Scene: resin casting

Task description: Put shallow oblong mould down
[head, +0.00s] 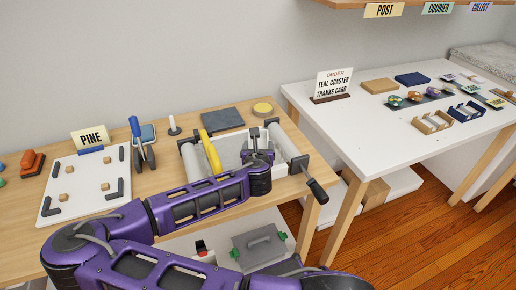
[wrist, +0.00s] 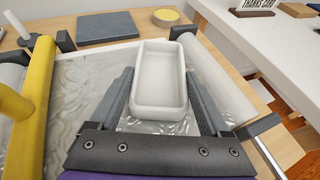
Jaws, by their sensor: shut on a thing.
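The shallow oblong mould (wrist: 148,112) is white, with a raised rim and an empty-looking inside. In the wrist view it sits between the two dark fingers of my gripper (wrist: 160,90), which is shut on its long sides. In the head view my gripper (head: 259,148) is over the silvery bed (head: 230,146) of a framed device on the wooden table; the mould is mostly hidden there by the gripper. The rippled bed also shows below the mould in the wrist view (wrist: 85,75). I cannot tell whether the mould touches it.
A yellow bar (head: 211,152) and grey rollers flank the bed, and a black handle (head: 317,190) sticks out at right. A dark slab (head: 222,119) and yellow disc (head: 262,108) lie behind. A white board (head: 85,190) is at left; a white table (head: 350,120) stands at right.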

